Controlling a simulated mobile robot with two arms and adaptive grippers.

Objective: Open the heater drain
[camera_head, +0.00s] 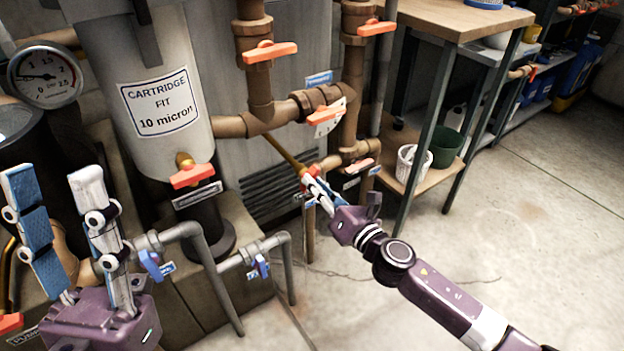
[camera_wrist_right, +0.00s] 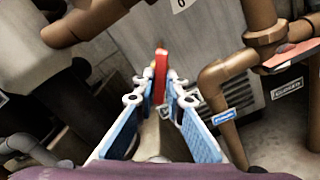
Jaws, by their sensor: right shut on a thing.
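A small valve with an orange-red handle (camera_head: 309,171) sits low on the copper pipework at the front of the grey heater cabinet. My right gripper (camera_head: 314,182) reaches it from the lower right and is shut on this handle. In the right wrist view the red handle (camera_wrist_right: 160,62) stands between the fingertips, and the fingers hide its lower part. I cannot tell from the frames which label belongs to it.
Copper pipes with other orange handles (camera_head: 270,52) rise close above my right gripper. A white filter housing (camera_head: 150,100) and pressure gauge (camera_head: 45,77) stand at left. Grey pipes with blue handles (camera_head: 151,265) lie between my grippers. A wooden bench (camera_head: 455,20) stands behind; floor at right is clear.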

